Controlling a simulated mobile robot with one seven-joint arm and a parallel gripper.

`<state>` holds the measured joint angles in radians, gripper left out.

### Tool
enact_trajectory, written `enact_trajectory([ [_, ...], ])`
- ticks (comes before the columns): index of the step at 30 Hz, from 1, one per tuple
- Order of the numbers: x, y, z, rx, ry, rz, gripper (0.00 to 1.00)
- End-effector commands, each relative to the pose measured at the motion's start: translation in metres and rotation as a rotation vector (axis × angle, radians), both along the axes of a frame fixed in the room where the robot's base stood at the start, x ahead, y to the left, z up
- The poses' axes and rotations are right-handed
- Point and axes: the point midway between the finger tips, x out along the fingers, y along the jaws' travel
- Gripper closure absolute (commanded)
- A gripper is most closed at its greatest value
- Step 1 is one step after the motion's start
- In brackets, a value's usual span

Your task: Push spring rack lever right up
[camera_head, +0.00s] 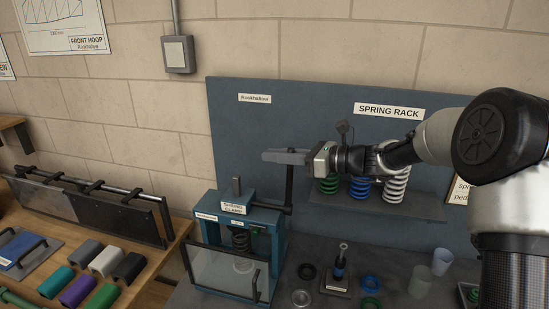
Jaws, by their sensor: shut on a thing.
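A blue machine labelled as a spring clamp (233,207) stands on the grey bench, below and left of the spring rack sign (389,111). A dark lever (289,188) rises upright from the clamp's right side. My gripper (287,157) reaches in from the right, with its grey fingers pointing left. It is shut on the lever near its top, which the fingers partly hide. I see no separate lever on the spring rack shelf (425,206). Green (328,185), blue (358,187) and white (397,183) springs stand there, partly behind my arm.
A clear panel with a dark frame (228,273) stands at the clamp's front. A small stand (338,275), several rings and cups (441,262) are on the bench to the right. Coloured sleeves (78,290) lie on the wooden table at left.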

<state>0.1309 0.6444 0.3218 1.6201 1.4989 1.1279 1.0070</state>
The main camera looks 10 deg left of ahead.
Motion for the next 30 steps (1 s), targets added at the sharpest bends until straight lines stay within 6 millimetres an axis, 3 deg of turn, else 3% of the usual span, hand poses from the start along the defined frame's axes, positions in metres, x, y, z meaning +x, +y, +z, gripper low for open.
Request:
enact_trajectory([
  [17,0.0067,-0.0009,-0.0009,0.001,0.04,-0.003,1.0],
  [18,0.0068,-0.001,-0.0008,0.001,0.04,-0.003,0.85],
  [21,0.0066,-0.0009,-0.0008,0.001,0.04,-0.003,0.68],
  [30,0.0057,-0.0009,-0.001,0.001,0.038,0.0,0.67],
])
